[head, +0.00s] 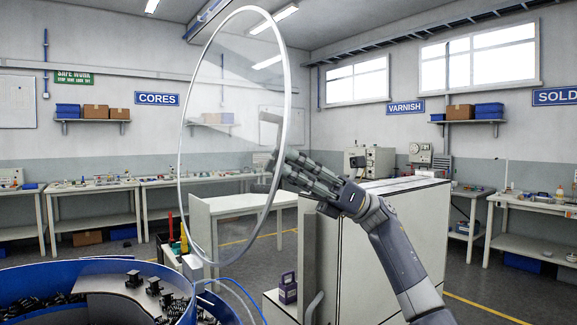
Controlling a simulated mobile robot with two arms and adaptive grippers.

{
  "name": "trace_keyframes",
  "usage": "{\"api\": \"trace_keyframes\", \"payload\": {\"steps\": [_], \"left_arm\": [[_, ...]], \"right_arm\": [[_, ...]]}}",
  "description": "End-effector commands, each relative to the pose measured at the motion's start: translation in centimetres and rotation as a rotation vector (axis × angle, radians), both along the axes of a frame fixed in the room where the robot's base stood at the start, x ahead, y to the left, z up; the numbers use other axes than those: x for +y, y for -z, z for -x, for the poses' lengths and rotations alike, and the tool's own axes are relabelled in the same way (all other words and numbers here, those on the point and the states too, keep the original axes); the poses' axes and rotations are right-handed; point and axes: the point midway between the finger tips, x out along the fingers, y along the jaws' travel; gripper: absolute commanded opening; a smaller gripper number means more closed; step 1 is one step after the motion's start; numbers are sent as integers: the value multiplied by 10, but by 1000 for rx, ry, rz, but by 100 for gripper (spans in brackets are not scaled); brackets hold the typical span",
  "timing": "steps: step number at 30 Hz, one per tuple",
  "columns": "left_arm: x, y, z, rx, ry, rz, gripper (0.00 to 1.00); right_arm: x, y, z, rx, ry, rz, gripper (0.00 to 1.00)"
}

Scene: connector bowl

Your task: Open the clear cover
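The clear cover (287,92) is a large transparent disc with a pale rim. It stands raised, nearly on edge, above the blue connector bowl (100,270) at the lower left. My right gripper (281,166) is at the cover's right edge, its fingers pointing left and meeting or overlapping the rim. A dark finger-like part shows through the clear sheet. I cannot tell whether the fingers are closed on the rim or only against it. Several small black connectors (133,278) lie in the bowl. My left gripper is not in view.
A white cabinet (420,215) stands right of the cover, behind my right arm. A white table (240,203) is beyond the cover. Workbenches (80,187) line the walls. A small purple padlock-shaped object (288,290) is low in the middle. Open floor shows between the benches.

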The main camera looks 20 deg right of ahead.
Motion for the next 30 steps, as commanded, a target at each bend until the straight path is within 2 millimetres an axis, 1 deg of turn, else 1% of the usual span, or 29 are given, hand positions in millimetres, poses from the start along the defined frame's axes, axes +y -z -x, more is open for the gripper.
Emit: {"api": "trace_keyframes", "payload": {"steps": [6, 9, 13, 17, 24, 27, 30], "left_arm": [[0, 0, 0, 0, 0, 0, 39], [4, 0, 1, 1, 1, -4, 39], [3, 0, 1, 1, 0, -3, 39], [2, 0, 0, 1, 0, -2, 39], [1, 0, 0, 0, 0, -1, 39], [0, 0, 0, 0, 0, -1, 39], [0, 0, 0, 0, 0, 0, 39]], "right_arm": [[0, 0, 0, 0, -1, 1, 33], [0, 1, 0, 0, 0, 1, 33], [-9, 5, -1, 1, 2, 0, 33], [-29, 16, -1, 2, 3, 0, 33], [-76, 42, 0, 2, 4, -2, 33], [-89, 50, 0, 2, 2, -1, 33], [-97, 55, 0, 0, 1, -1, 33]]}}
